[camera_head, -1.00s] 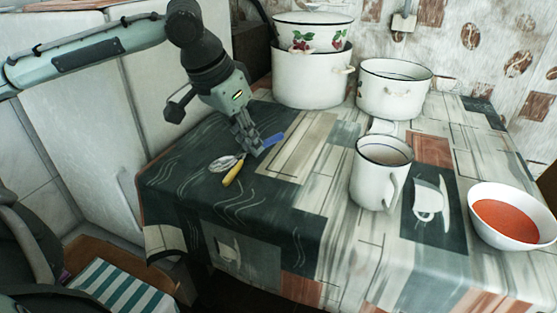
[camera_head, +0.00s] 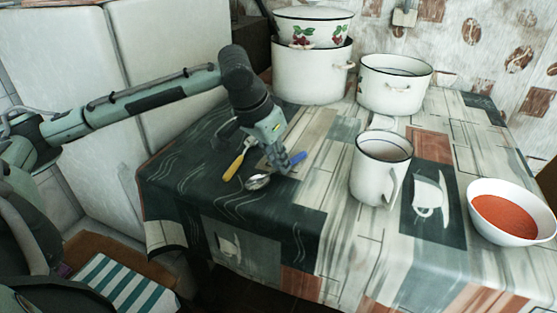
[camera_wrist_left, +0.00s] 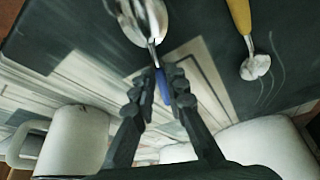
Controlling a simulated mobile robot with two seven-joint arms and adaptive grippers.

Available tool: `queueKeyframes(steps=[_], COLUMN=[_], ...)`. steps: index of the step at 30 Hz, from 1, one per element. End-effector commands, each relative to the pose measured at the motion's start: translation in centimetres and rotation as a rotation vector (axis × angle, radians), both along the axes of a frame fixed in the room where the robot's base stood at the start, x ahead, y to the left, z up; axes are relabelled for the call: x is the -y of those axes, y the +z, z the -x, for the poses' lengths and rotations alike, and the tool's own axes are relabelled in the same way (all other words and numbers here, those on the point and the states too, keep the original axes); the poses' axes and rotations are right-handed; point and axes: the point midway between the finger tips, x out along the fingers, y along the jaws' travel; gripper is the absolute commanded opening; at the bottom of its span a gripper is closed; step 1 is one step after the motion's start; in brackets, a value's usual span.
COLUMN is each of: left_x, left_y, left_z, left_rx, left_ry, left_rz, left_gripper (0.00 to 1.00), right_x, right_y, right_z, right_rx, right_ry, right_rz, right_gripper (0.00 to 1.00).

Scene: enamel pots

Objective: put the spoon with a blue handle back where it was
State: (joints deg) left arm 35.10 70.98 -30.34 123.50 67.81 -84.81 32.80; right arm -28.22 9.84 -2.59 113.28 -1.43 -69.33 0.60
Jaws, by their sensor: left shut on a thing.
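The spoon with a blue handle (camera_head: 297,158) is held in my left gripper (camera_head: 282,168). Its blue handle sticks out to the right of the fingers and its metal bowl to the lower left, over the dark part of the tablecloth. In the left wrist view, the fingers (camera_wrist_left: 158,90) close on the spoon, with the blue handle (camera_wrist_left: 163,86) between them and the bowl (camera_wrist_left: 148,18) at the top. The spoon is low over the cloth; I cannot tell whether it touches. My right gripper is not in view.
A yellow-handled spoon (camera_head: 235,164) lies just left of my gripper. A white mug (camera_head: 379,172) stands to the right, a bowl of red food (camera_head: 507,214) further right. White pots (camera_head: 311,78) (camera_head: 394,86) stand at the back. The front left cloth (camera_head: 200,210) is clear.

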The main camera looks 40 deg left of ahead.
Motion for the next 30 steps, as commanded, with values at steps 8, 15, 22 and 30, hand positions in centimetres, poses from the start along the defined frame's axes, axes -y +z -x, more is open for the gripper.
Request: queueKeyframes(steps=[8, 15, 22, 30], left_x=[0.0, 0.0, -0.1, -0.4], left_y=[-0.2, -0.2, 0.5, 5.4], left_z=[0.0, 0.0, 0.1, 2.0], left_rx=[0.0, 0.0, 0.001, 0.004], left_ry=[0.0, 0.0, 0.0, 0.001], left_rz=[0.0, 0.0, -0.001, -0.004], left_gripper=[0.24, 0.34, 0.34, 0.34], right_x=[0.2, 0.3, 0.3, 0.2], right_y=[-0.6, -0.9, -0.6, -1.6], right_z=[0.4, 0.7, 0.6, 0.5], right_rx=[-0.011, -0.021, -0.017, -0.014], right_ry=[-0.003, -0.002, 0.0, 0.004], right_rz=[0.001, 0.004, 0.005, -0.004], right_gripper=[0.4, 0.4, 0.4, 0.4])
